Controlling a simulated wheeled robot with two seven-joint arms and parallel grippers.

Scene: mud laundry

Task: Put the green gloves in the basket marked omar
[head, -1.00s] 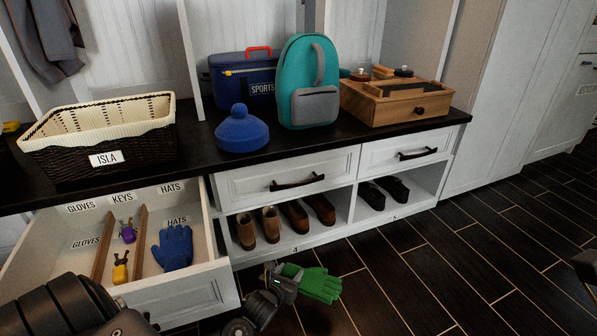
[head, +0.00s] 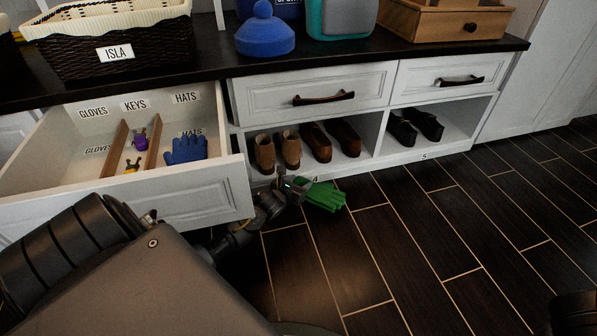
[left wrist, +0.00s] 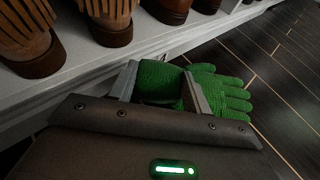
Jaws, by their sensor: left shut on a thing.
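The green gloves (head: 324,195) are in my left gripper (head: 300,186), just in front of the shoe shelf and over the dark floor. In the left wrist view the green gloves (left wrist: 222,92) stick out between the two fingers of the left gripper (left wrist: 160,88), which is shut on them. The gloves' fingers point away to the right. A wicker basket with a cream liner (head: 120,48) stands on the bench top at the upper left, and its label reads ISLA. No basket marked omar shows. My right gripper is not in view.
An open drawer (head: 205,190) with compartments labelled gloves, keys and hats juts out at the left; blue gloves (head: 186,149) lie in it. Shoes (head: 277,151) stand on the low shelf. A blue hat (head: 264,32) and wooden box (head: 445,20) sit on the bench.

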